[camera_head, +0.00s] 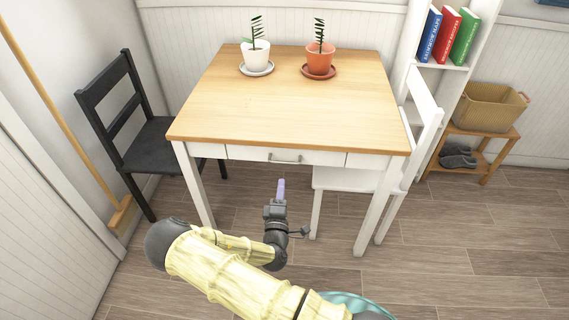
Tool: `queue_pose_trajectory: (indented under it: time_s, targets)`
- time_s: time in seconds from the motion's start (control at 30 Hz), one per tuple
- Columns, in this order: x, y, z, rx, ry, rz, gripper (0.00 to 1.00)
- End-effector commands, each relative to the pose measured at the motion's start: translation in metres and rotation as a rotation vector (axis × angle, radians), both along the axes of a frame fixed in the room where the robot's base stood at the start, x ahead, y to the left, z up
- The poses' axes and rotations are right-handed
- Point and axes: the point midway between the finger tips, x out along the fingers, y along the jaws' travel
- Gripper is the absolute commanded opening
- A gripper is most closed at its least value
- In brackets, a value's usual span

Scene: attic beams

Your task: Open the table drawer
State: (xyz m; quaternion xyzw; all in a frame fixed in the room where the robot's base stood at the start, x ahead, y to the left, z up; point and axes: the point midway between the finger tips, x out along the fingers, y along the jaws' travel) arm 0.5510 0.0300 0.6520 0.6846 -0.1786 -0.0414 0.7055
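The table (290,105) has a light wood top and white legs and stands in the middle of the view. Its white drawer front (320,158) sits under the near edge and looks closed, flush with the apron. A small metal bar handle (285,159) is at the middle of the drawer front.
Two potted plants, one white (256,55) and one terracotta (318,57), stand at the table's back. A black chair (130,130) is at left, a white chair (390,160) at right. A broom (60,105) leans at left. Floor before the table is clear.

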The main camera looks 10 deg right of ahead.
Motion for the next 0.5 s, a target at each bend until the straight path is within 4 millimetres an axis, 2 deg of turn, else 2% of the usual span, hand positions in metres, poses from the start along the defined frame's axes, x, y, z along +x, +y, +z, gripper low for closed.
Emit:
queue_pose_trajectory:
  time_s: [0.5]
  targets:
    - [0.082,-0.027,0.017,0.001,-0.001,-0.001,0.25]
